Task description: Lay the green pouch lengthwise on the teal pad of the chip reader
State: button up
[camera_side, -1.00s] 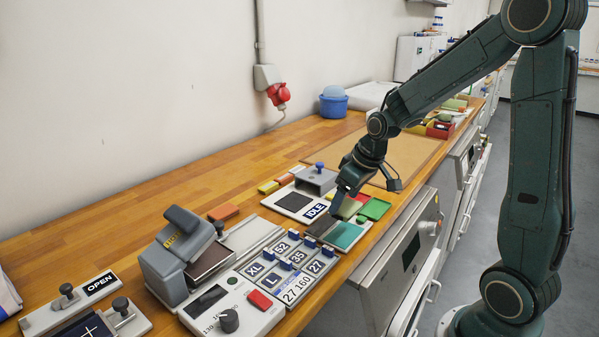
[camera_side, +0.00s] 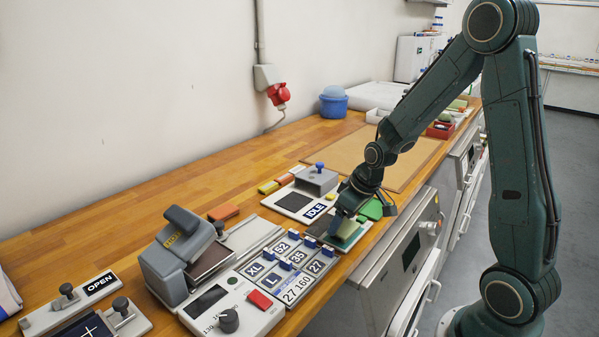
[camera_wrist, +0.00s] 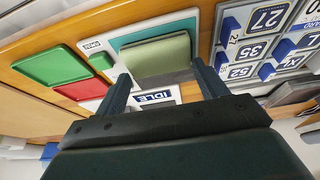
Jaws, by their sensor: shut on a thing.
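The pale green pouch (camera_wrist: 160,58) is between the two fingers of my gripper (camera_wrist: 164,88), which is shut on it. In the wrist view the pouch lies over the teal pad (camera_wrist: 117,42) of the chip reader (camera_wrist: 122,26), its long side roughly along the pad's. Teal shows along the pouch's far and left edges. Whether the pouch rests on the pad or hangs just above it, I cannot tell. In the side view my gripper (camera_side: 336,231) is low over the reader and hides part of the pouch and the pad (camera_side: 357,236).
A green tray (camera_wrist: 50,66) and a red tray (camera_wrist: 72,94) lie beside the reader. A plate labelled IDLE (camera_side: 314,211) stands behind it. Blue-tabbed size tiles (camera_side: 299,257) are close on the other side. The counter's front edge is near.

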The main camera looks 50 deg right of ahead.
jog(key=shift+f, duration=0.1)
jog(key=o, duration=1)
jog(key=shift+o, duration=0.2)
jog(key=v, duration=1.2)
dwell(0.4)
jog(key=s+a+r, duration=0.3)
jog(key=s+a, duration=0.3)
jog(key=s, duration=0.1)
jog(key=s+a+r+t, duration=0.1)
jog(key=s+a+r, duration=0.3)
jog(key=s+a, duration=0.2)
jog(key=shift+s, duration=0.65)
